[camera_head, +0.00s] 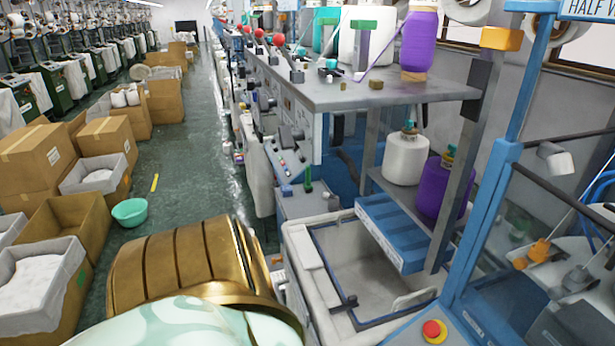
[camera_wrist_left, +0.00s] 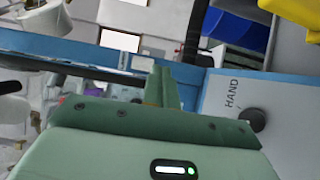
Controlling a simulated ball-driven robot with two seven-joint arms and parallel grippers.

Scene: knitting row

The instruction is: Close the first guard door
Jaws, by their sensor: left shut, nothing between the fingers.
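A guard door with a clear panel (camera_head: 545,225) and a dark top rail stands at the right of the head view, beside a blue upright post (camera_head: 495,195). How far it stands open I cannot tell. My left gripper (camera_wrist_left: 160,85) shows only in the left wrist view; its green fingers are together and empty. They point at a light blue frame bar (camera_wrist_left: 75,50), with a dark rail behind; I cannot tell whether they touch it. A panel marked HAND with a black knob (camera_wrist_left: 253,120) is to their right. My right gripper is not in view.
A red emergency button (camera_head: 434,330) sits on the blue frame at lower right. Yarn cones stand on a grey shelf (camera_head: 340,95) above a pale bin (camera_head: 300,245).

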